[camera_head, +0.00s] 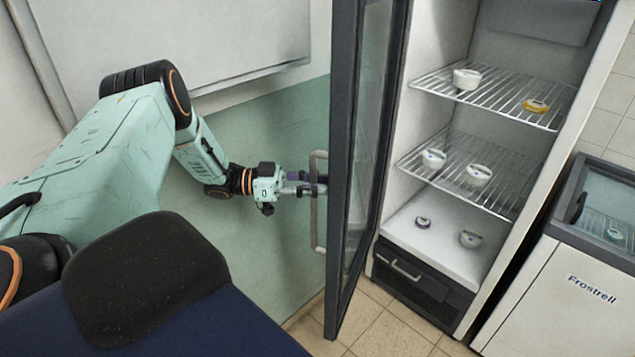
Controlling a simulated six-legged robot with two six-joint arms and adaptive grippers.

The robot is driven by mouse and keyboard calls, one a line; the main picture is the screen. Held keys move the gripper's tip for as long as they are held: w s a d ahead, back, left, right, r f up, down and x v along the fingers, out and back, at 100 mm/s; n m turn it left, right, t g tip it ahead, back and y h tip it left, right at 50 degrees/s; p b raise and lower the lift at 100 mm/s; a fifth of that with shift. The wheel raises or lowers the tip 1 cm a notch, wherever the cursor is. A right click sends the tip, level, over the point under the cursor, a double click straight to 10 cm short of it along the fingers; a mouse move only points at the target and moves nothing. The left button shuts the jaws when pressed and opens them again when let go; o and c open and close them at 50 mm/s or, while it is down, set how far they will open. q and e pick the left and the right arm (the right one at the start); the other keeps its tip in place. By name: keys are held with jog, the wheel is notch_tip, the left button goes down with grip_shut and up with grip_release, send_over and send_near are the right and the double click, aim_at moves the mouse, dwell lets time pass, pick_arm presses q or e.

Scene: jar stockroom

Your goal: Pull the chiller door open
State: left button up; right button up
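The chiller door (341,170) is a dark-framed glass door, and it stands swung open, seen nearly edge-on. Its pale vertical bar handle (317,222) is on the left face of the door. My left gripper (308,186) is at the handle, with its fingers pointing right across the bar. I cannot tell whether the fingers are closed around the bar, as they are small and partly hidden there. The chiller interior (432,238) is exposed, with wire shelves holding jars. My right gripper is not in view.
A wire shelf (440,84) carries a white jar (466,79) and a yellow-lidded one (536,106). More jars stand below. A low white glass-topped cabinet marked Frostrell (560,310) stands at the right. Tiled floor (375,325) shows clear below the door.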

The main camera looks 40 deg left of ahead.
pick_arm(q)
jog(key=shift+o, duration=0.5)
jog(key=shift+r, duration=0.1)
jog(key=shift+w, duration=0.15)
jog(key=shift+w, duration=0.15)
